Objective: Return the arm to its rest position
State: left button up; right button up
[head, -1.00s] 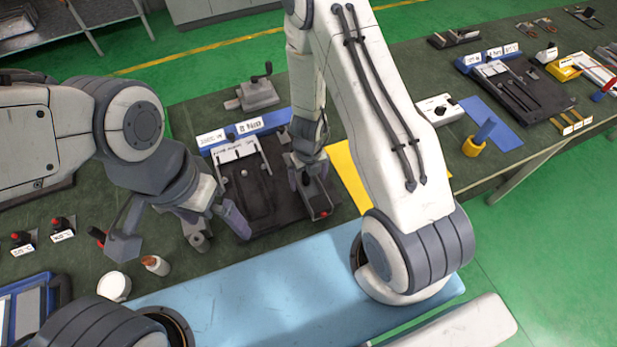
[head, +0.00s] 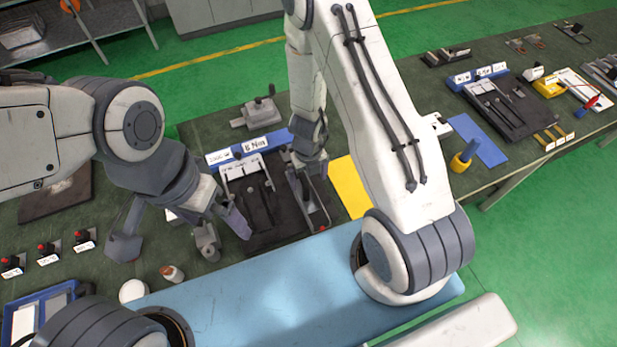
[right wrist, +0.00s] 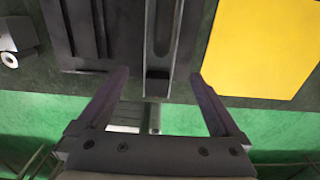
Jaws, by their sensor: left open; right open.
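My left gripper (head: 180,229) is open in the head view, its fingers spread wide over the left part of the bench, with nothing seen held. My right gripper (head: 309,175) is at the right side of the black fixture (head: 283,225); my arm partly hides it. In the right wrist view my right gripper (right wrist: 160,85) is open, its two fingers apart. A long grey channel part (right wrist: 162,45) lies in line with the gap between them and is not gripped. The height of the fingers above the fixture cannot be told.
A yellow sheet (head: 348,190) lies right of the fixture. A grey metal block (head: 206,243) stands by my left gripper. A small bottle (head: 172,273), a white jar (head: 132,291) and red-topped switches (head: 47,252) are at left. A crank device (head: 256,112) stands behind. Green floor is clear at right.

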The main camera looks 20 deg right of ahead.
aim_at(309, 203)
notch_tip(309, 203, down, 12)
jog(key=b, duration=1.2)
jog(key=shift+f, duration=0.25)
jog(key=shift+r, duration=0.25)
